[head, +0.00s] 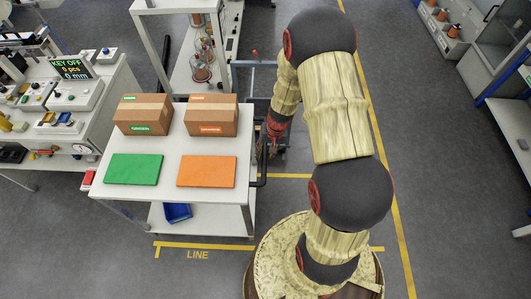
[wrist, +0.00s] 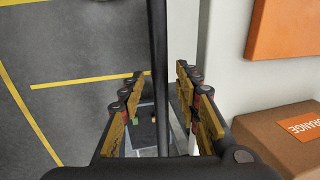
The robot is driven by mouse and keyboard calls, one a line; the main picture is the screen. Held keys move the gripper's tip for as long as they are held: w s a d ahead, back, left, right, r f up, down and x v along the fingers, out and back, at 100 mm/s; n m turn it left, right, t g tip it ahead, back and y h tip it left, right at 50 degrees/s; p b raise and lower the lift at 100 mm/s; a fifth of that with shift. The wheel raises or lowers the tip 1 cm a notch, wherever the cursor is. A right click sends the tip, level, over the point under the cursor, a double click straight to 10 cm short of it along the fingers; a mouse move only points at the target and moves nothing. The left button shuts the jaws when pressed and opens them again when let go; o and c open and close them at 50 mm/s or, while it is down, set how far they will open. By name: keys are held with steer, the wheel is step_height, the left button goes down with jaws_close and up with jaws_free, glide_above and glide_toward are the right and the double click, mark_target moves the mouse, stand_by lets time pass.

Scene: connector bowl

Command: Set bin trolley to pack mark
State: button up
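The bin trolley (head: 170,195) is a white two-level cart standing behind the yellow floor line marked LINE (head: 198,254). Its black handle (head: 262,165) is on its right side. A green-labelled box (head: 143,114), an orange-labelled box (head: 211,115), a green panel (head: 134,170) and an orange panel (head: 206,171) are on its top. My gripper (head: 266,150) is at the handle, partly hidden by my arm. In the wrist view, my gripper (wrist: 157,100) is open, with the black bar (wrist: 159,60) between its fingers and gaps on both sides. I see no label reading pack mark.
A blue bin (head: 178,212) sits on the trolley's lower shelf. A workbench (head: 75,105) with a KEY OFF display stands close on the left, and a white shelf unit (head: 185,50) behind. Yellow lines (head: 290,176) mark the floor right of the trolley. Grey floor is open in front.

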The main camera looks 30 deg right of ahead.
steer(key=shift+c, duration=1.2)
jaws_close()
